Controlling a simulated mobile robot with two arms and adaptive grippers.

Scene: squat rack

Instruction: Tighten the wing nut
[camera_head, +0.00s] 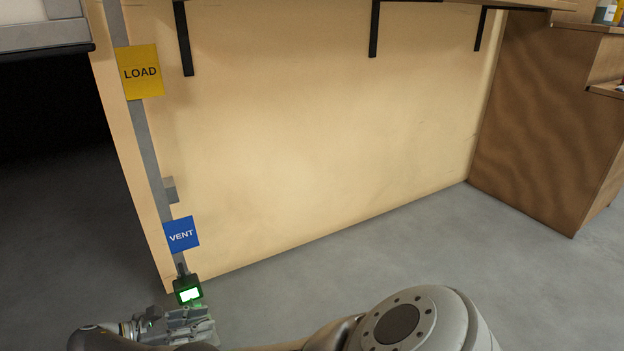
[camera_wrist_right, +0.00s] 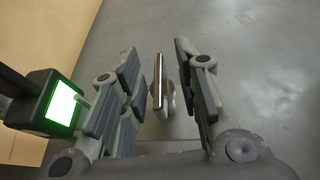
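My right gripper (camera_head: 190,324) is low at the left in the head view, just below a small black box with a lit green-white screen (camera_head: 188,291). In the right wrist view my right gripper (camera_wrist_right: 158,82) is open, with a finger on each side of a thin metal piece, which looks like the wing nut (camera_wrist_right: 158,84) seen edge-on. Gaps show between it and both fingers. The wing nut cannot be made out in the head view. The lit box also shows in the right wrist view (camera_wrist_right: 60,105), left of the fingers. My left gripper is not in view.
A grey upright strip (camera_head: 146,140) carries a yellow LOAD sign (camera_head: 140,72) and a blue VENT sign (camera_head: 181,235) above the box. A tan panel (camera_head: 300,130) stands behind. Brown shelving (camera_head: 545,110) is at the right. Grey floor (camera_head: 420,250) in front is clear.

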